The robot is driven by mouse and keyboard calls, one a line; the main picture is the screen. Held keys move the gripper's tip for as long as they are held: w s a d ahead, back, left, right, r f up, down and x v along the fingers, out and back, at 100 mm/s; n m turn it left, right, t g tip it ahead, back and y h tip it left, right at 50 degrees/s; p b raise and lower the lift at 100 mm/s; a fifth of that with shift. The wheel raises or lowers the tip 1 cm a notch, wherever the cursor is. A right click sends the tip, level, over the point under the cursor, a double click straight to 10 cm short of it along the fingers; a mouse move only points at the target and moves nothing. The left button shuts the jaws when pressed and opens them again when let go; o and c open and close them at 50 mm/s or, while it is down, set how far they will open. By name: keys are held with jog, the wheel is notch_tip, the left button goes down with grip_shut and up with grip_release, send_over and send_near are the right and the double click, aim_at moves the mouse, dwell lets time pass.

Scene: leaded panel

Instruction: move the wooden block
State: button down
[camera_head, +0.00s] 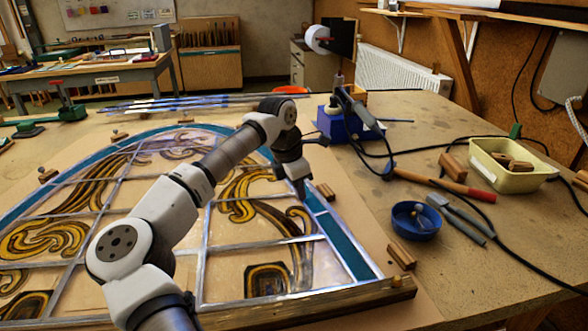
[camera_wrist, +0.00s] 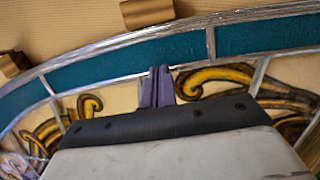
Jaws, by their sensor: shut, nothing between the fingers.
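Several small wooden blocks lie around the leaded panel (camera_head: 205,262), so I cannot tell which one the task means. One wooden block (camera_head: 326,191) lies just outside the panel's right curved edge, close to my gripper (camera_head: 303,194). Another block (camera_head: 401,256) lies further down the right side. In the wrist view, a block (camera_wrist: 147,11) lies beyond the lead edge, ahead of my fingertips (camera_wrist: 159,72), and a second block (camera_wrist: 12,64) is at the left. My gripper is shut and empty, pointing down over the panel's blue-green border, apart from the blocks.
To the right are a blue bowl (camera_head: 416,221), pliers (camera_head: 458,217), a red-handled hammer (camera_head: 440,182) and a cream tub (camera_head: 512,172) holding blocks. A blue soldering stand (camera_head: 342,125) with trailing cables stands behind. A wooden batten (camera_head: 330,302) runs along the panel's front edge.

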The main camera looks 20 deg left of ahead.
aim_at(316, 194)
jog(key=shift+w+d+r+p, duration=0.15)
jog(key=shift+w+d+p, duration=0.25)
jog(key=shift+w+d, duration=1)
jog(key=shift+w+a, duration=0.1)
jog(key=w+d, duration=0.3)
jog(key=w, duration=0.1)
jog(key=shift+d+p, duration=0.3)
